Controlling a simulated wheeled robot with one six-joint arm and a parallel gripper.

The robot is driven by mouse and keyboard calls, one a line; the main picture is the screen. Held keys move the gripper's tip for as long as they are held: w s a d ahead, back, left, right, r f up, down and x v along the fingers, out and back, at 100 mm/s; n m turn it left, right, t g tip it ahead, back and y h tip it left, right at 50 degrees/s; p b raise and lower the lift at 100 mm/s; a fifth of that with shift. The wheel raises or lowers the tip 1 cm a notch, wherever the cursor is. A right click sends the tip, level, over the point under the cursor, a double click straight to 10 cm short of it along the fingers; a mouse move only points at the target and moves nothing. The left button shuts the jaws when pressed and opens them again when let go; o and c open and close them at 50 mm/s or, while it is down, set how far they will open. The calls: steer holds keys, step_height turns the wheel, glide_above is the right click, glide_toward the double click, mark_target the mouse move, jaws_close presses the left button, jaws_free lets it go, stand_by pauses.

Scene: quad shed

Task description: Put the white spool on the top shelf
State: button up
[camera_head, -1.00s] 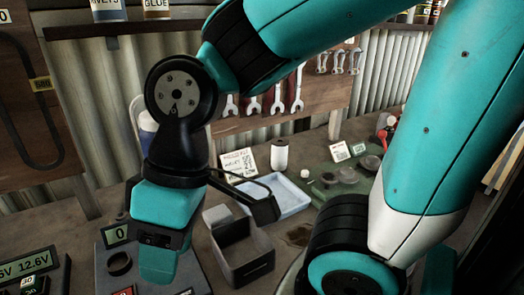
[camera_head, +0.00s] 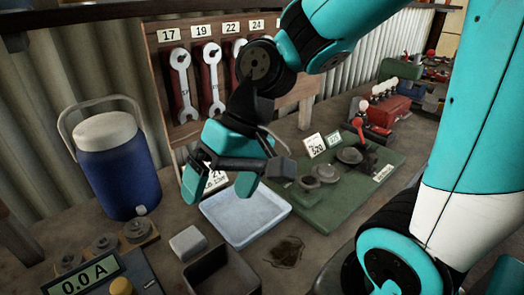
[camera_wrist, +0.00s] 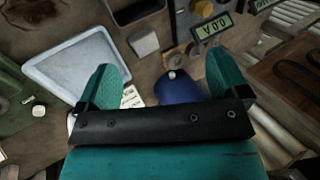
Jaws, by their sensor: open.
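My gripper (camera_head: 218,184) is open and empty, pointing down above the back of the blue-white tray. Its two teal fingers stand wide apart in the wrist view (camera_wrist: 160,68). The white spool is hidden behind my gripper in the head view. In the wrist view a white piece that looks like the spool (camera_wrist: 72,123) shows at the left of the gripper's dark palm, partly covered by it. The top shelf (camera_head: 190,10) shows only as a dark edge along the top of the head view; its upper surface is out of view.
A blue jug (camera_head: 120,175) stands left of my gripper. The tray (camera_head: 272,232), a grey block (camera_head: 188,243) and a dark open box (camera_head: 222,275) lie in front. A green mat (camera_head: 325,215) with round parts is at right. Wrenches (camera_head: 212,80) hang behind.

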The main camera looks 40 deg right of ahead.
steer(key=w+d+m+t+y+p, duration=0.2)
steer(key=w+d+m, duration=0.5)
steer(key=d+m, duration=0.15)
steer(key=w+d+f+m+t+p, duration=0.15)
steer(key=d+m+t, duration=0.35)
steer(key=d+m, duration=0.6)
steer(key=d+f+m+t+p, duration=0.2)
steer(key=d+f+m+t, duration=0.15)
steer(key=d+m, duration=0.7)
steer(key=shift+t, duration=0.25)
steer(key=p+x, duration=0.1)
steer(key=x, duration=0.4)
steer(key=p+x, duration=0.2)
steer(key=x, duration=0.3)
steer(key=p+x, duration=0.1)
steer(key=x, duration=0.4)
steer(key=shift+w+d, duration=0.25)
steer(key=shift+w, duration=0.15)
steer(key=shift+w+a+f+p, duration=0.25)
steer(key=shift+w+f+p, duration=0.1)
steer(key=shift+w, duration=0.1)
steer(key=c, duration=1.5)
